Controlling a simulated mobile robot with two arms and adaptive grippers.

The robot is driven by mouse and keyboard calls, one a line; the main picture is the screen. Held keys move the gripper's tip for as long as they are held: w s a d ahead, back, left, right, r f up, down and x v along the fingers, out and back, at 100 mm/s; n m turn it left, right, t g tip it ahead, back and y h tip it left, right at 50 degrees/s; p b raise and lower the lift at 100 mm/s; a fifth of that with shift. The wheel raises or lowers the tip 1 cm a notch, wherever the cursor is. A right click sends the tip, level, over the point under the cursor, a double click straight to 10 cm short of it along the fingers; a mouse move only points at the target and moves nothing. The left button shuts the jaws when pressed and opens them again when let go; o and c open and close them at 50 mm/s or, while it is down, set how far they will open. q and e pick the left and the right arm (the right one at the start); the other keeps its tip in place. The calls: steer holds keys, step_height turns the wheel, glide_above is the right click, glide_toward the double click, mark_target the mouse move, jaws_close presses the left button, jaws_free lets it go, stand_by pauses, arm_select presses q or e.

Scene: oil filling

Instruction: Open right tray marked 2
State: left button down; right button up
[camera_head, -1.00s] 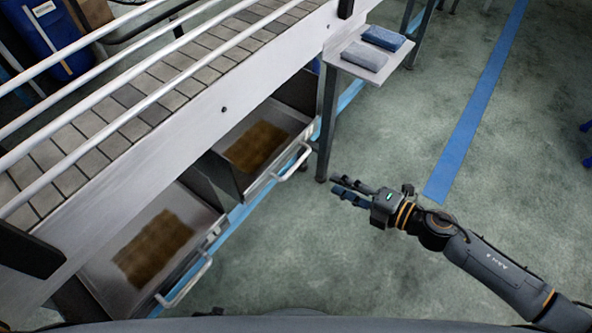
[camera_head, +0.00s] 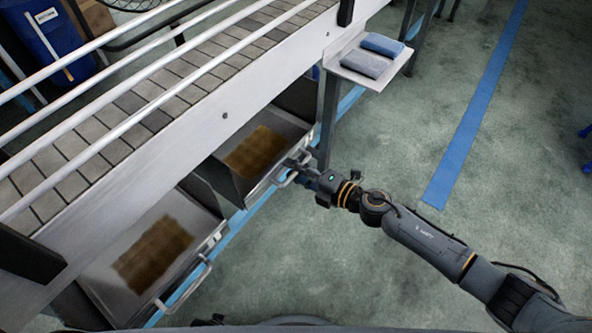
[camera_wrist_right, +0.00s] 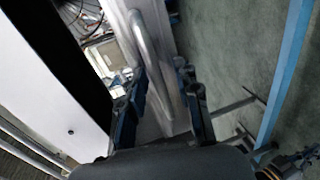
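The right tray (camera_head: 292,127), a grey metal box with a brown patch on its floor, sits under the conveyor in the head view. Its inside is visible from above; no number is readable. Its pale bar handle (camera_head: 284,182) is on the front and partly hidden by my right gripper (camera_head: 292,168). In the wrist view the handle (camera_wrist_right: 150,62) runs between the two fingers of the right gripper (camera_wrist_right: 161,82). The fingers are apart, with a gap visible beside the bar.
A similar left tray (camera_head: 98,272) with its own handle (camera_head: 186,284) sits nearer. The conveyor (camera_head: 150,100) with rails is above both.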

jaws_close()
